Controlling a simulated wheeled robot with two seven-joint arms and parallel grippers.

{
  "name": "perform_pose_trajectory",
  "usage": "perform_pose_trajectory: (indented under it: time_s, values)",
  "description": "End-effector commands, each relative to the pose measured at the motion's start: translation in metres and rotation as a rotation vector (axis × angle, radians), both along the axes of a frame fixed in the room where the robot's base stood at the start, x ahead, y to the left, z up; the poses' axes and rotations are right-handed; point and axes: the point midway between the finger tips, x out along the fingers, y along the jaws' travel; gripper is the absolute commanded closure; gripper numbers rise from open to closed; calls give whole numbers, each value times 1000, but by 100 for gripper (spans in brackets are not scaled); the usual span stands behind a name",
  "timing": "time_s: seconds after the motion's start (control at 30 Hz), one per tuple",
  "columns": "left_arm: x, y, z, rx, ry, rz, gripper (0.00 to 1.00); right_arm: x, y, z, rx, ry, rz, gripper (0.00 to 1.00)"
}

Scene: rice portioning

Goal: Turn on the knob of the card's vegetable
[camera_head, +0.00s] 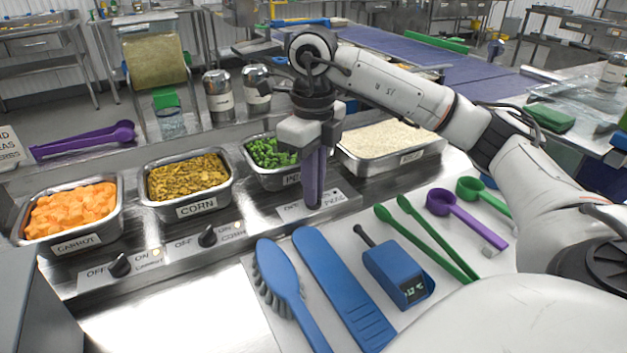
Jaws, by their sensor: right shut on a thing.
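My right gripper (315,190) points down in front of the pea tray (270,185). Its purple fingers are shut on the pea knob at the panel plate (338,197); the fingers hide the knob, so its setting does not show. The corn knob (207,236) and the carrot knob (120,265) sit on OFF/ON panels in front of the corn tray (188,211) and the carrot tray (75,243). A card (9,148) at the left edge is cut off; its visible letters include "ND" and "EAS". My left gripper is out of view.
A rice tray (392,167) stands right of the peas. A blue brush (280,270), blue spatula (342,295), blue thermometer (395,268), green utensils (420,240) and a purple scoop (465,215) lie on the front mat. Purple tongs (85,140) lie behind the carrots.

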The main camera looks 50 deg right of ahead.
Motion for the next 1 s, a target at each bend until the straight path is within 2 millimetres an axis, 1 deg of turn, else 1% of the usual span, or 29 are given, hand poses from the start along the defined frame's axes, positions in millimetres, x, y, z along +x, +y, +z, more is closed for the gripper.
perform_pose_trajectory:
  time_s: [0.03, 0.23, 0.53, 0.8, 1.0]
  values:
    - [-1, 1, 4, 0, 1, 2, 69, 0, 0, 3, 0, 1, -45, 100]
    - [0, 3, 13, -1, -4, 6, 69, 0, 0, 3, 0, 1, -235, 100]
    - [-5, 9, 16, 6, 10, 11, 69, 0, 0, 3, -1, 0, -520, 100]
    - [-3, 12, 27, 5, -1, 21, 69, 0, 0, 2, 0, -1, -776, 100]
    - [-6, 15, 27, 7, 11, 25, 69, 0, 0, 2, 0, 0, -959, 100]
